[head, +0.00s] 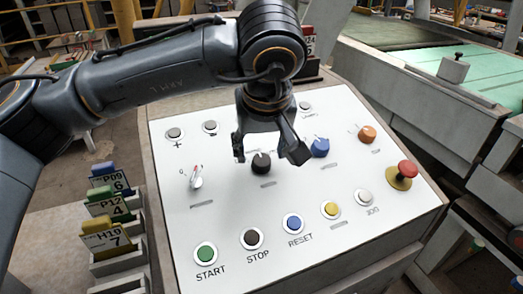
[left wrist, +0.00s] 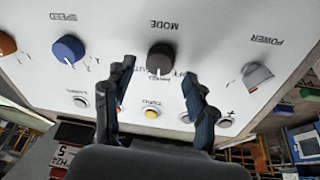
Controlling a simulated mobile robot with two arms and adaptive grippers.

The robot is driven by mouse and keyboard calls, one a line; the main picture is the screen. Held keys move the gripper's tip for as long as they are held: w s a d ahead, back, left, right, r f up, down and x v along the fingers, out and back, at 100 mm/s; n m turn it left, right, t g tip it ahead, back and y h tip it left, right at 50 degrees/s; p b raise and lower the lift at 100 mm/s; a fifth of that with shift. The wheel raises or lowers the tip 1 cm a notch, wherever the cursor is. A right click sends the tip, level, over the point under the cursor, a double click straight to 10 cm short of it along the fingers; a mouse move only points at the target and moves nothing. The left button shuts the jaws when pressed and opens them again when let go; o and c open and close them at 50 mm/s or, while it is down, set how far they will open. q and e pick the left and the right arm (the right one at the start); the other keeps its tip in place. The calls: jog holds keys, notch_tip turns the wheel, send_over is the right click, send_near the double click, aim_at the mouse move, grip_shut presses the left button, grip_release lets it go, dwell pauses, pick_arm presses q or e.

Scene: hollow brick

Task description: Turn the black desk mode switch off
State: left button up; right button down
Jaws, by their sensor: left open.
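The black mode switch (head: 261,163) is a round knob on the white sloping panel (head: 230,215). In the left wrist view the knob (left wrist: 161,56) sits under the word MODE, printed upside down there. Its white pointer line points to the bottom of that picture, roughly straight; the small labels around it are partly hidden by my fingers. My left gripper (head: 268,150) is open above the panel, with one finger on each side of the knob in the picture. In the left wrist view the fingertips (left wrist: 158,70) show apart and empty; contact cannot be told. My right gripper is not in view.
A blue knob (head: 320,147) and an orange knob (head: 367,134) stand right of the mode switch. A power switch (head: 196,178) is to its left. A red emergency button (head: 403,174) and a row of push buttons, including START (head: 206,254), lie around it.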

aim_at(262, 163)
pick_arm(q)
jog(key=shift+x, duration=1.2)
